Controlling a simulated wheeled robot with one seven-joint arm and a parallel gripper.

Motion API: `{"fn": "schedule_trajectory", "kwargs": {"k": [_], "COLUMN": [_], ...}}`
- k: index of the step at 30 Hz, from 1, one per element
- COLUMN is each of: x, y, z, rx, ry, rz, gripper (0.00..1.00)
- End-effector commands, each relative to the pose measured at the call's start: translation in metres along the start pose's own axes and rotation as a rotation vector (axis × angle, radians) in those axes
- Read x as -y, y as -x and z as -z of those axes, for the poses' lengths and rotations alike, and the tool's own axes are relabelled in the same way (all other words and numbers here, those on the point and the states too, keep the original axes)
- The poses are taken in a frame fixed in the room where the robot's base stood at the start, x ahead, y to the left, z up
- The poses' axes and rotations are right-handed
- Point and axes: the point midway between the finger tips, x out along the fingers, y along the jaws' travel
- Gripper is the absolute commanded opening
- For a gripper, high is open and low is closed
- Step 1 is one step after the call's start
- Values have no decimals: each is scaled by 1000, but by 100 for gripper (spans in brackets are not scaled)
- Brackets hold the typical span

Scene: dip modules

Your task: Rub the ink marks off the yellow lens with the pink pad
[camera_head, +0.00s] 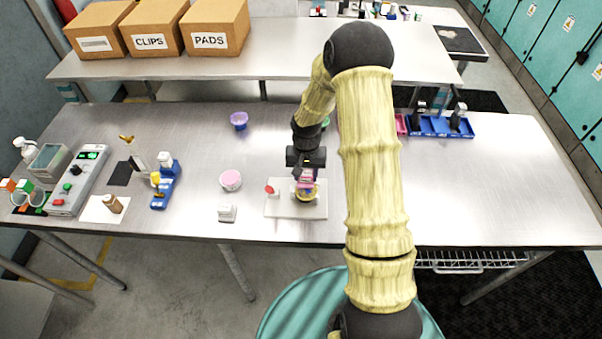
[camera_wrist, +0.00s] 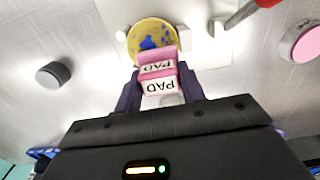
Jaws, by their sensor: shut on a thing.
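My gripper (camera_wrist: 160,95) is shut on the pink pad (camera_wrist: 158,66), a small block with white labels reading PAD. The yellow lens (camera_wrist: 153,36) is a round disc with dark blue ink marks on its face, clear in the wrist view. It sits on a pale base plate (camera_head: 283,210) near the table's front edge in the head view. The pad's far end is at the lens's near edge and overlaps it in the wrist view; I cannot tell whether they touch. In the head view my gripper (camera_head: 305,180) and the pad hide part of the lens (camera_head: 307,195).
A red-tipped clamp (camera_head: 271,190) stands on the plate beside the lens. A purple cup (camera_head: 239,121) is behind, and blue trays (camera_head: 440,127) are at the right.

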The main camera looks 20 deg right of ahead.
Motion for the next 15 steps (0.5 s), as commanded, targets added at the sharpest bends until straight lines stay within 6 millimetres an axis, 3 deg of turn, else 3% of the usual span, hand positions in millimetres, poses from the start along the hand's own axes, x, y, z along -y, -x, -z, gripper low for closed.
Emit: {"fn": "schedule_trajectory", "kwargs": {"k": [15], "x": [0], "y": [-7], "z": [0], "rx": [0], "ry": [0], "rz": [0], "gripper": [21]}}
